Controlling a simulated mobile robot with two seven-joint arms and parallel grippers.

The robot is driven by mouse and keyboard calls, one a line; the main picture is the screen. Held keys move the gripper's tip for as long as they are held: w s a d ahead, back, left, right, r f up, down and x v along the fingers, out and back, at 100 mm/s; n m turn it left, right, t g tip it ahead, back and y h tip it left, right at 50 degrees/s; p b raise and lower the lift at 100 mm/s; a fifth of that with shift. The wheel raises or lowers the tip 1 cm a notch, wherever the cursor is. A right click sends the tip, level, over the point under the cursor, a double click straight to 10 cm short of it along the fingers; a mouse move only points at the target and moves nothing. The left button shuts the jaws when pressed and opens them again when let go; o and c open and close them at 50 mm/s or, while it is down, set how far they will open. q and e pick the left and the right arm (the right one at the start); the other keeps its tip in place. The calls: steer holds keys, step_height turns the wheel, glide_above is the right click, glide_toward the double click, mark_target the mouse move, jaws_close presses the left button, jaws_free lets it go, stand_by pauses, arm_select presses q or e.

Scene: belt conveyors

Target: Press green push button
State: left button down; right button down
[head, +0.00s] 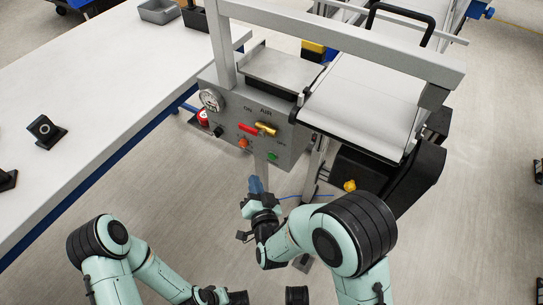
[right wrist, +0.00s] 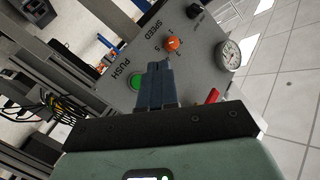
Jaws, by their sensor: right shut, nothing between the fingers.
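The green push button (head: 272,156) is on the lower right of the grey control panel's front face. It also shows in the right wrist view (right wrist: 135,82), beside the word PUSH and left of my fingertips, partly covered by them. My right gripper (head: 256,184) is shut and empty, with its blue-grey fingers together and pointing at the panel. In the head view the fingertips are below and slightly left of the button. They look apart from the panel, though the exact gap is hard to tell. My left arm is at the lower left, its fingers out of sight.
A conveyor belt (head: 360,105) is at right, a white table (head: 85,90) at left. Open floor lies between.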

mark_target(272, 157)
steer(key=w+d, duration=0.3)
steer(key=w, duration=0.2)
steer(key=shift+d, duration=0.25)
steer(key=shift+s, duration=0.1)
steer(key=shift+d, duration=0.1)
stand_by(1.7)
steer(key=shift+w+d+b, duration=0.15)
steer(key=shift+w+b, duration=0.2)
steer(key=shift+b, duration=0.05)
